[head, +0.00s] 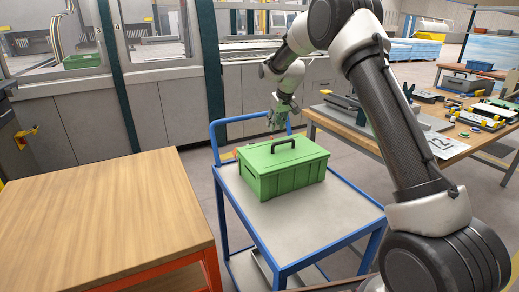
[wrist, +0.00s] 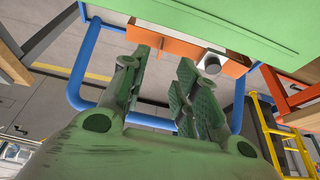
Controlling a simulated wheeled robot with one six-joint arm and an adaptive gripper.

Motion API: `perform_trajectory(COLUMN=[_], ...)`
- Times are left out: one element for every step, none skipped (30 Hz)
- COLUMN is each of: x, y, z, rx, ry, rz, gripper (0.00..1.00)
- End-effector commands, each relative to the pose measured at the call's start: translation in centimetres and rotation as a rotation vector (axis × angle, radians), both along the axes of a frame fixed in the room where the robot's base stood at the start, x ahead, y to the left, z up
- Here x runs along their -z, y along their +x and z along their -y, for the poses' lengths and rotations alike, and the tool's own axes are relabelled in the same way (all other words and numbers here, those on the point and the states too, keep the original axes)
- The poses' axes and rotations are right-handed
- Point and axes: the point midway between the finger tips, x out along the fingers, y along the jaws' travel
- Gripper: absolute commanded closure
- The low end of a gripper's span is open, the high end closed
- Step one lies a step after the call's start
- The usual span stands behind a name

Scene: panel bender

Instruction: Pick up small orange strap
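In the wrist view, an orange strip (wrist: 178,43) with small tabs runs along the edge of the green toolbox (wrist: 230,18). It looks like the orange strap, though the fingers and the toolbox partly hide it. My gripper (wrist: 164,62) has its two green fingers apart with nothing between them, pointing towards the strip. I cannot tell whether they touch it. In the head view, my gripper (head: 281,124) is just behind the closed green toolbox (head: 268,183), near the cart's far side.
The toolbox stands on a blue-framed cart (head: 312,232). A wooden table (head: 100,215) is at left; a cluttered workbench (head: 450,148) is at right. In the wrist view, a pale cylinder (wrist: 211,63) sits by the strip, and the blue handle (wrist: 86,60) surrounds the fingers.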

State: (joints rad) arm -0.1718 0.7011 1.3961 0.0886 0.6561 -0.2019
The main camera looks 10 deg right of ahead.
Motion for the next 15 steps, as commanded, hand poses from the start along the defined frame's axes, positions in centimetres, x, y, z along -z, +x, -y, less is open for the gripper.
perform_trajectory(x=[0.6, 1.0, 1.5, 1.8, 2.1, 2.5, 2.8, 3.0, 3.3, 3.6, 4.0, 4.7, 5.2, 5.6, 6.3], y=[0.3, 0.4, 0.6, 0.7, 0.8, 1.0, 1.0, 1.1, 1.2, 1.3, 1.4, 1.6, 1.8, 1.9, 2.2], z=[-0.1, -0.2, -0.2, -0.3, -0.3, -0.3, -0.3, -0.4, -0.4, -0.4, -0.4, -0.4, -0.5, -0.5, -0.6], rx=[-0.001, -0.001, -0.001, -0.001, -0.001, -0.001, -0.001, -0.001, 0.000, 0.000, 0.000, 0.000, 0.000, 0.000, 0.000], ry=[0.000, 0.000, 0.000, 0.000, 0.000, 0.000, 0.000, 0.000, 0.001, 0.001, 0.000, 0.000, 0.000, 0.000, 0.000], rz=[-0.001, -0.001, -0.002, -0.002, -0.002, -0.002, -0.002, -0.002, -0.001, -0.001, -0.002, -0.003, -0.003, -0.003, -0.003], gripper=[0.70, 0.70, 0.70, 0.70, 0.70, 0.70, 0.70, 0.70, 0.70, 0.70, 0.70, 0.70, 0.70, 0.70, 0.70])
